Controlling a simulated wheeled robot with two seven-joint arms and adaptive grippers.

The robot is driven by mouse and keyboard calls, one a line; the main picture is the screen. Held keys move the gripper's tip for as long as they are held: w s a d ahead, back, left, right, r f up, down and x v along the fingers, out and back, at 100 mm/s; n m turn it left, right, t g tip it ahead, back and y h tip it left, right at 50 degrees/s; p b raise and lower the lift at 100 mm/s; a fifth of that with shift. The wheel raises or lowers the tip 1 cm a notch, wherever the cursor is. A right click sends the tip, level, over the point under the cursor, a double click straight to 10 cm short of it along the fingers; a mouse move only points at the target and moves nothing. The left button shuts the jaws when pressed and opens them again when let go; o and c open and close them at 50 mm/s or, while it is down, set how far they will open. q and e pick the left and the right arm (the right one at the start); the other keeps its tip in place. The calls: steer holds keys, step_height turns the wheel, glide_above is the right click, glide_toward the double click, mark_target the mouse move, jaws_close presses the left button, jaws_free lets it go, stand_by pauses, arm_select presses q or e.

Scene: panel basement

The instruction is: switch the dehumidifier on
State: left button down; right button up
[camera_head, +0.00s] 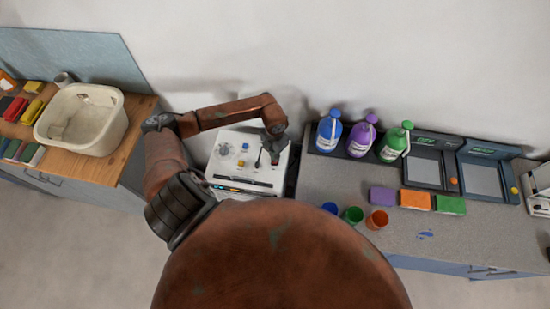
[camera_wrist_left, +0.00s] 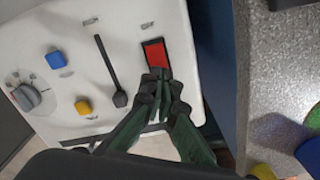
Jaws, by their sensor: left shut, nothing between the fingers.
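The dehumidifier (camera_head: 228,165) is a white box between the wooden counter and the grey counter. The left wrist view shows its white panel (camera_wrist_left: 78,75) with a red rocker switch (camera_wrist_left: 156,54) in a dark frame, a black lever in a slot (camera_wrist_left: 110,72), a blue button (camera_wrist_left: 56,59), a yellow button (camera_wrist_left: 83,106) and a grey dial (camera_wrist_left: 27,97). My left gripper (camera_head: 273,158) is over the panel's right part. In the left wrist view its shut, empty fingertips (camera_wrist_left: 157,77) are at the lower edge of the red switch; I cannot tell whether they touch it. My right gripper is not in view.
A cream basin (camera_head: 83,120) stands on the wooden counter (camera_head: 118,165) at left. The grey counter (camera_head: 330,180) at right holds blue (camera_head: 329,131), purple (camera_head: 363,136) and green (camera_head: 396,142) bottles, cups, coloured blocks and two dark trays. Its side is close to the dehumidifier.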

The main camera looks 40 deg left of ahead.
arm_select(q)
steer(key=shift+f+b, duration=0.9)
steer(key=shift+f, duration=0.3)
stand_by(0.5)
steer(key=shift+r, duration=0.2)
steer(key=shift+r+p, duration=0.95)
steer(key=shift+r, duration=0.3)
steer(key=shift+r+p, duration=1.15)
steer(key=shift+r, duration=0.95)
